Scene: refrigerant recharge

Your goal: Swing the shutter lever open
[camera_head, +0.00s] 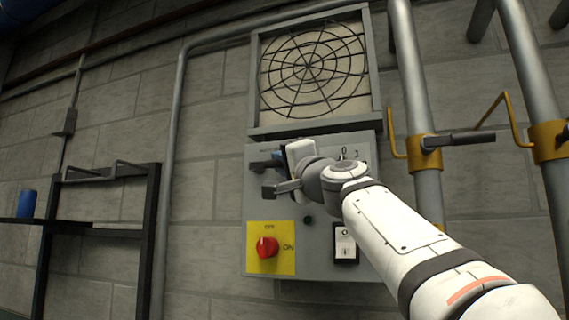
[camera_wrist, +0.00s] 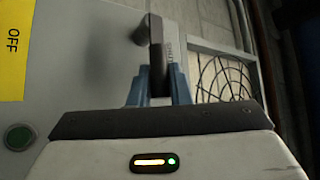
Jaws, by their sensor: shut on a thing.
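The shutter lever is a dark handle on the upper left of the grey control panel (camera_head: 312,275). In the wrist view the lever (camera_wrist: 157,48) stands out from the panel face, between my two blue fingers. My gripper (camera_wrist: 158,82) is shut on it. In the head view my gripper (camera_head: 279,157) is at the panel's upper left, and its white body hides part of the lever. The shutter (camera_head: 312,70) is a framed round opening with a wire guard above the panel, with a pale surface behind the wires.
A red rotary knob (camera_head: 267,247) on a yellow OFF/ON plate sits low on the panel. A green button (camera_head: 308,220) and a rocker switch (camera_head: 345,243) are beside it. A dark shelf with a blue can (camera_head: 27,204) stands left.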

